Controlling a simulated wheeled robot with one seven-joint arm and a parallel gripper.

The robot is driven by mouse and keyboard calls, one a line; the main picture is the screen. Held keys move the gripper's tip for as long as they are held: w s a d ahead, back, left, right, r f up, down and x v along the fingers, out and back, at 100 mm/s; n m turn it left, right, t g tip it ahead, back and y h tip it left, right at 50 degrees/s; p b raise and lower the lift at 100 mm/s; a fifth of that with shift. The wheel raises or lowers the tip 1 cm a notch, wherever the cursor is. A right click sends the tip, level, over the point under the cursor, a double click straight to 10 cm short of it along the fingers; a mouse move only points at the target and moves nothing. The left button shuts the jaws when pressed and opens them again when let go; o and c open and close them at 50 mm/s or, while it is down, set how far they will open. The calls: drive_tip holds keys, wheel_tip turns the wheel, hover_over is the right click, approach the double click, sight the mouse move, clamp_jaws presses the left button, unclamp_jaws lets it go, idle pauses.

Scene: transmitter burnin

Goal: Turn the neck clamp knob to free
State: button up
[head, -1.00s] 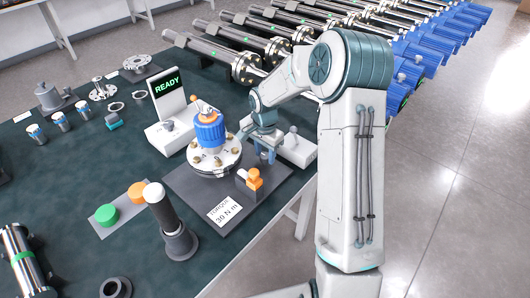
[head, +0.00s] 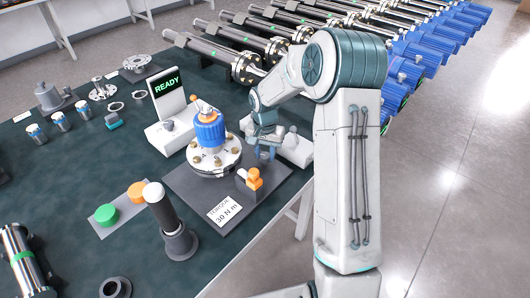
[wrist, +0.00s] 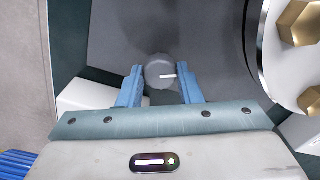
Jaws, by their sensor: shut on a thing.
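The neck clamp knob (wrist: 158,68) is a round grey knob with a white pointer line; in the wrist view it sits between my two blue fingers. The line points right. My gripper (wrist: 160,84) is shut on the knob, one finger on each side. In the head view my gripper (head: 266,150) is pointed down just right of the flange (head: 215,160), and I cannot make out the knob there. A blue-bodied part (head: 209,130) with an orange top stands upright on the bolted flange.
A white box with a lever (head: 296,148) is close on the right. A READY display (head: 167,85) stands behind. Large brass bolts (wrist: 300,22) are close right in the wrist view.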

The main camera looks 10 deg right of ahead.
sight(265, 155)
drive_tip(key=n, duration=0.6)
drive_tip(key=n+p, duration=0.1)
drive_tip(key=n, duration=0.5)
drive_tip(key=shift+w+n, duration=0.1)
drive_tip(key=shift+n, duration=0.3)
idle(0.3)
drive_tip(key=o, duration=1)
wheel_tip(265, 155, up, 14)
drive_tip(key=shift+f, duration=0.1)
